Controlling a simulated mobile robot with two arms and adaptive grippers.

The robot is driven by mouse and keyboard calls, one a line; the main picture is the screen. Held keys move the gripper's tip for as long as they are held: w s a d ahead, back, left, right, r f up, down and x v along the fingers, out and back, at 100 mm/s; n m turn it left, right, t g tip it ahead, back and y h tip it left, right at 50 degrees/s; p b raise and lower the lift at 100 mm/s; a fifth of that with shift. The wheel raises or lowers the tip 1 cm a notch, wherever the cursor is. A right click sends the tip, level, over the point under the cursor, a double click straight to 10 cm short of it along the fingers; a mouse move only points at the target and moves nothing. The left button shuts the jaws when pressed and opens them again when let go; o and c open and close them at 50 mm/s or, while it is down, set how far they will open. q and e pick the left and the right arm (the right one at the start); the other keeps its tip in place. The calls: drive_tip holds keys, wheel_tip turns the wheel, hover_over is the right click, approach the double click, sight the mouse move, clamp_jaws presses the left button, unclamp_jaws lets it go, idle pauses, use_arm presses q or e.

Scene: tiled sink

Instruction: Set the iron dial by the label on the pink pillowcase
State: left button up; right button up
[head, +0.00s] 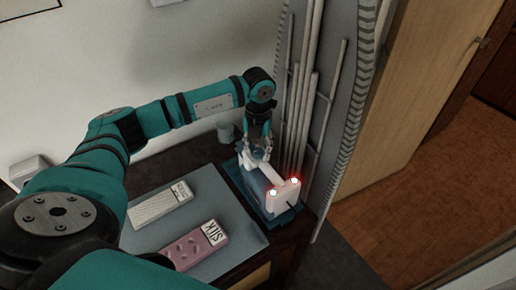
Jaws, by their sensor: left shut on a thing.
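The iron (284,194), white with a blue-grey body, stands on a blue rest (241,184) at the counter's right end. Two red lights glow on its near end. The pink pillowcase (187,252) lies folded on the grey mat, with a white label (214,232) that appears to read SILK, seen sideways. My left gripper (258,154) reaches down from above at the iron's far end and is shut on what looks like the iron dial. The fingers hide the dial's setting. My right gripper is out of view.
A white folded cloth (158,205) with its own label lies on the grey mat (236,232), left of the iron. A grey-green cup (225,132) stands behind the iron. Upright pale poles (301,100) and a grey ribbed hose (358,130) stand close to the iron's right.

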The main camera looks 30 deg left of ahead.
sight(258, 151)
use_arm(q)
drive_tip(key=shift+w+r, duration=0.1)
drive_tip(key=o, duration=1.1)
drive_tip(key=shift+o, duration=0.2)
wheel_tip(258, 151, up, 12)
